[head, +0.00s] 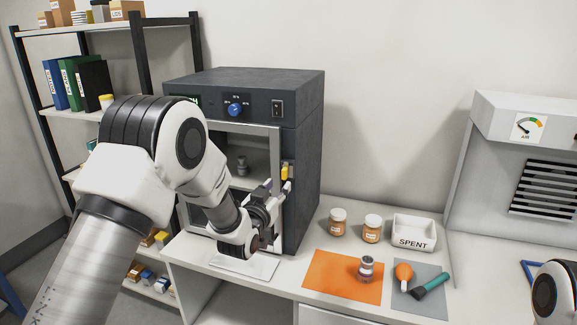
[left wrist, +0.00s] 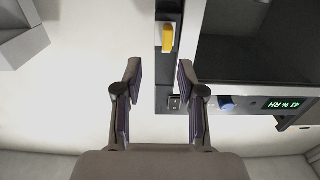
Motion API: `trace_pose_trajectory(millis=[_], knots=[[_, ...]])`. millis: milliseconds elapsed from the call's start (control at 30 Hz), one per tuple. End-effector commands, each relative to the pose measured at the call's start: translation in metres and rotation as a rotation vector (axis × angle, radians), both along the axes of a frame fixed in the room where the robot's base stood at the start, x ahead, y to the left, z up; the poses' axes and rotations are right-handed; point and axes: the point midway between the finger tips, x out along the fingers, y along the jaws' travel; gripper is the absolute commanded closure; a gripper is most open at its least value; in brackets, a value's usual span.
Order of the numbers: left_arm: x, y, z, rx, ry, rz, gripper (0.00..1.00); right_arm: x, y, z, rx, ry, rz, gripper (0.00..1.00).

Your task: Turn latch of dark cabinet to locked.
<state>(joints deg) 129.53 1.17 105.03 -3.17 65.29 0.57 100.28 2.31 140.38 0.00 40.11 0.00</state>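The dark cabinet (head: 304,110) stands on the table, with its light-framed window door (head: 240,128) looking closed. Its yellow latch (head: 285,172) is at the right edge of the front and looks roughly upright. The latch also shows in the left wrist view (left wrist: 167,37), beyond and between the fingertips' directions. My left gripper (head: 277,187) is in front of the cabinet, close to and a little below the latch. In the left wrist view its fingers (left wrist: 160,72) are apart with nothing between them. I cannot tell any contact with the latch. My right gripper is out of view.
On the table to the right are two jars (head: 354,228), a SPENT tray (head: 414,245), an orange mat (head: 330,276) with a metal weight, and a grey mat (head: 428,302) with a bulb and brush. A vented hood (head: 490,130) stands far right.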

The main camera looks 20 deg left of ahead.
Motion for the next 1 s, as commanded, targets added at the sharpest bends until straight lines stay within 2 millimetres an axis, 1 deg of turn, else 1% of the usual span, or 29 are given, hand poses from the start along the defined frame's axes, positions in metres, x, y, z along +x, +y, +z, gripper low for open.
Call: trace_pose_trajectory(millis=[33,100,167,300,400,533,733,767,800,833,867,1000], knots=[[0.005,0.0,0.006,0.0,-0.01,0.0,0.6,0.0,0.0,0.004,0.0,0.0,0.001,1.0],[0.014,0.0,0.007,0.001,-0.011,0.0,0.6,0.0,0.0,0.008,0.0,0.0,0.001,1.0],[0.024,-0.001,0.007,0.001,-0.009,0.0,0.6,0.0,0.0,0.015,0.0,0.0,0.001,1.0],[0.053,-0.002,0.007,0.001,-0.009,0.0,0.6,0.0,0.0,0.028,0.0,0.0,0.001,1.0],[0.068,-0.002,0.005,0.001,-0.006,0.0,0.6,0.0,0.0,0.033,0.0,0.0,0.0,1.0],[0.077,-0.002,0.003,0.0,-0.006,0.001,0.6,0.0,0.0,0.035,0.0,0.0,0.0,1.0],[0.077,-0.002,0.001,0.0,-0.004,0.001,0.6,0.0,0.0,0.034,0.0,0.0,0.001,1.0],[0.077,-0.002,0.001,0.0,-0.004,0.001,0.68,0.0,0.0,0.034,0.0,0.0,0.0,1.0],[0.077,-0.002,0.001,0.0,-0.004,0.001,0.82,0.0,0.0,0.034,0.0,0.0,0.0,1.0],[0.077,-0.002,0.001,0.0,-0.004,0.001,0.92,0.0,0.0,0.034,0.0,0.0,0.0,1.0],[0.077,-0.002,0.001,0.0,-0.004,0.0,1.0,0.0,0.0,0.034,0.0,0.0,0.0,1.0],[0.077,-0.002,0.001,0.0,-0.004,0.001,1.0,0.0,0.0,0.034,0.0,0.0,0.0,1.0]])
